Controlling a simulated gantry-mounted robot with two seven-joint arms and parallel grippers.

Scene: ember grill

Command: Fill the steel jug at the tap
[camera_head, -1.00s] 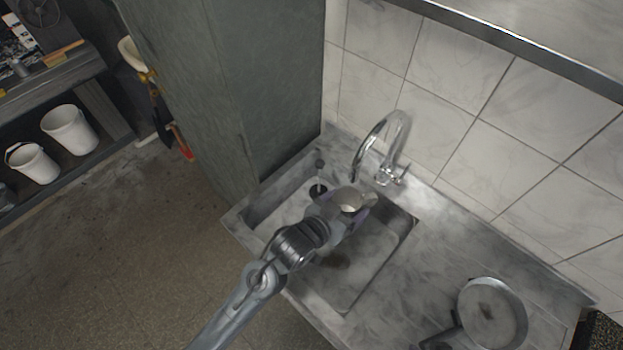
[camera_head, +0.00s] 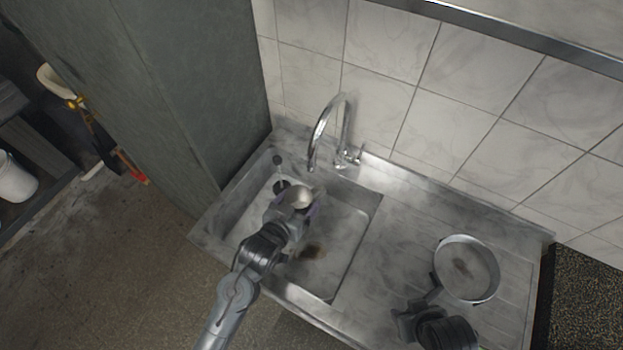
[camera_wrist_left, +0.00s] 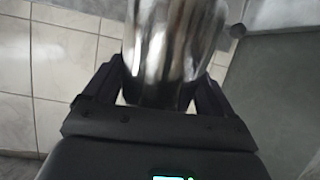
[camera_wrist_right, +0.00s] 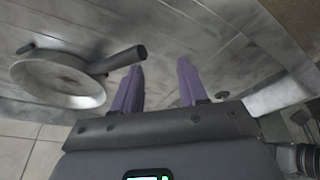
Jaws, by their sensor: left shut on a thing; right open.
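The steel jug (camera_head: 300,198) is in the sink at the left, just below the tap's spout end. My left gripper (camera_head: 297,212) is shut on it. The jug also fills the top middle of the left wrist view (camera_wrist_left: 172,50), between the two fingers. The chrome tap (camera_head: 345,130) stands at the back edge of the sink, its curved spout ending over the basin near the jug. I cannot tell whether water is running or what the jug holds. My right gripper (camera_wrist_right: 160,88) is open and empty in the right wrist view.
The sink basin (camera_head: 345,245) has a brown stain and a dark round drain fitting. A frying pan (camera_head: 466,268) lies on the drainboard at the right, near my right arm. A tall grey-green cabinet (camera_head: 180,90) borders the sink's left side. The tiled wall (camera_head: 390,65) is behind.

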